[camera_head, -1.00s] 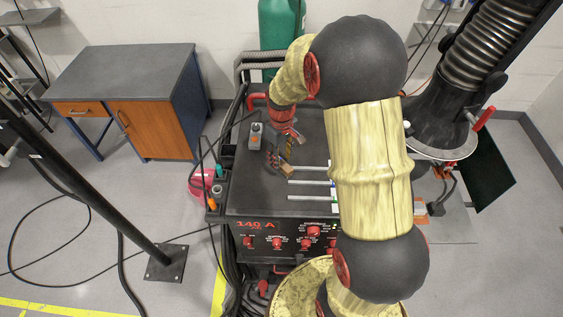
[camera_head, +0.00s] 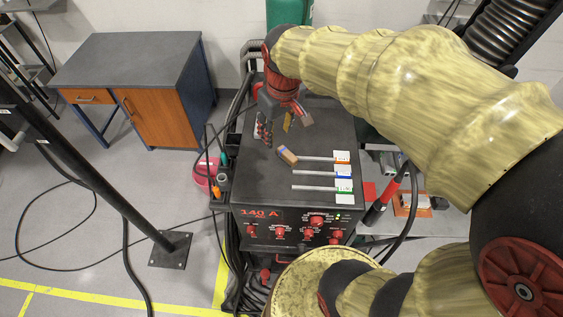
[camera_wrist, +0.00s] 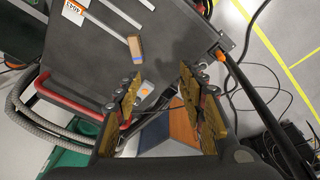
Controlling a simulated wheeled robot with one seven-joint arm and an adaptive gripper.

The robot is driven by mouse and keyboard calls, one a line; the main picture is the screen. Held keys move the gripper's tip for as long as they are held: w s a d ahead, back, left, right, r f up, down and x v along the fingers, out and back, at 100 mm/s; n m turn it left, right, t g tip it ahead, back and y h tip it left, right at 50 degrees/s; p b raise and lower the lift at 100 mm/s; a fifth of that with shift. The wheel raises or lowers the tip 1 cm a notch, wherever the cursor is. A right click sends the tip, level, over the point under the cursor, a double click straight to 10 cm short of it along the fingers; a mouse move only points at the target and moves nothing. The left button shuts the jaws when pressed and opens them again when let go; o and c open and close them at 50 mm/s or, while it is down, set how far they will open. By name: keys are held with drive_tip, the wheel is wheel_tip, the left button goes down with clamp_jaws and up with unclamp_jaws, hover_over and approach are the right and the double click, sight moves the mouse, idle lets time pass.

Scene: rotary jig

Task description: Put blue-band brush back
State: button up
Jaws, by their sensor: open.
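The blue-band brush (camera_head: 287,155) shows as a small wooden block with a blue band at one end. It lies on the dark top of the machine (camera_head: 330,120), close to the left end of a pale rod (camera_head: 322,159) with an orange tag; I cannot tell whether they touch. It also shows in the wrist view (camera_wrist: 136,49), upper middle, ahead of the fingers. My gripper (camera_head: 285,122) is open and empty, above the machine top and behind the brush. In the wrist view its two fingers (camera_wrist: 160,100) stand wide apart, with the brush outside them.
Two more rods lie nearer the front, with a blue tag (camera_head: 342,172) and a green tag (camera_head: 344,186). A green cylinder (camera_head: 289,12) stands behind.

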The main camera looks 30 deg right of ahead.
drive_tip(key=s+a+r+t, duration=0.1)
drive_tip(key=s+a+r, duration=0.1)
drive_tip(key=s, duration=0.4)
drive_tip(key=s+a+r+m+t, duration=0.1)
drive_tip(key=s+a+r+t, duration=0.1)
drive_tip(key=s+a, duration=0.2)
drive_tip(key=shift+s+a+r, duration=0.2)
drive_tip(key=shift+s+r, duration=0.1)
drive_tip(key=shift+s, duration=1.2)
drive_tip(key=shift+f, duration=0.1)
